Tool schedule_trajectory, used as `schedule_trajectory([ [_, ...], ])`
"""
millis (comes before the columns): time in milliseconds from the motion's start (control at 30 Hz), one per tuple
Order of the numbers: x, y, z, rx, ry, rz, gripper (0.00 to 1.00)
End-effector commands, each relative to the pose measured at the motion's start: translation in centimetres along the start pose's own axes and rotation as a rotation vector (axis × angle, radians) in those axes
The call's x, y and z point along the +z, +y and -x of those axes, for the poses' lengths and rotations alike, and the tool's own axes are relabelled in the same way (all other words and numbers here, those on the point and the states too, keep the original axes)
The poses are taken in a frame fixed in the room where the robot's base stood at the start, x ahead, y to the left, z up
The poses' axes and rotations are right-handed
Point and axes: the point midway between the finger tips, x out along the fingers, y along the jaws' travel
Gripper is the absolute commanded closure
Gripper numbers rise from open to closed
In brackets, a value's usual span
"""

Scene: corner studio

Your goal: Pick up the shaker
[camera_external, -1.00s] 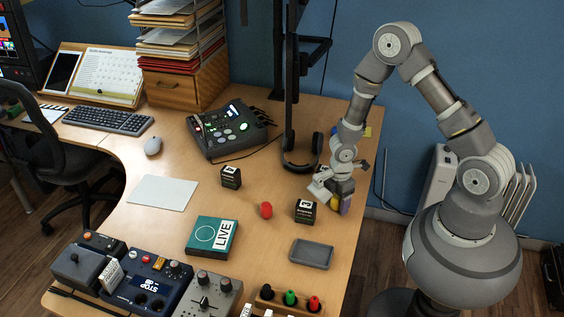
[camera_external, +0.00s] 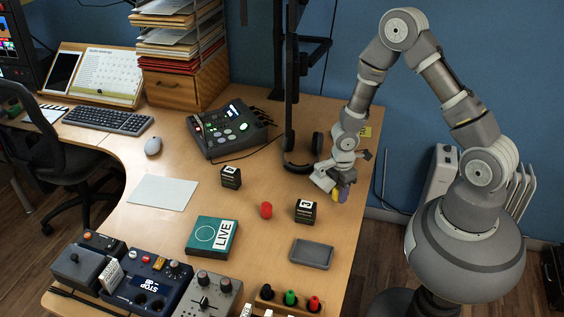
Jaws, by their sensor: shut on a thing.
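My gripper (camera_external: 339,187) is at the right side of the desk, pointing down, near the headphones. It is shut on a small yellow and purple thing (camera_external: 344,193), which appears to be the shaker. The jaws hide much of it, so its full shape cannot be made out. It seems to hang a little above the desk near the right edge.
A red rounded object (camera_external: 266,210) and a black numbered cube (camera_external: 305,211) stand left of my gripper. Another black cube (camera_external: 231,177) is further left. A grey tray (camera_external: 312,253) lies nearer the front. The desk (camera_external: 270,184) between them is clear.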

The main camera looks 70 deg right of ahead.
Motion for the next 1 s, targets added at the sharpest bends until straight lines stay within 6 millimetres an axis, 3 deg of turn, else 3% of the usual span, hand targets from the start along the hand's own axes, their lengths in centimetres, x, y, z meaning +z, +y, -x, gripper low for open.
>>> schedule_trajectory([
  [433, 3.9, -10.3, 0.7, -0.006, -0.004, 0.004, 0.89],
  [767, 4.8, -12.4, 1.9, -0.010, -0.008, 0.004, 0.89],
  [1000, 5.5, -14.4, 1.6, -0.008, -0.004, 0.001, 0.89],
])
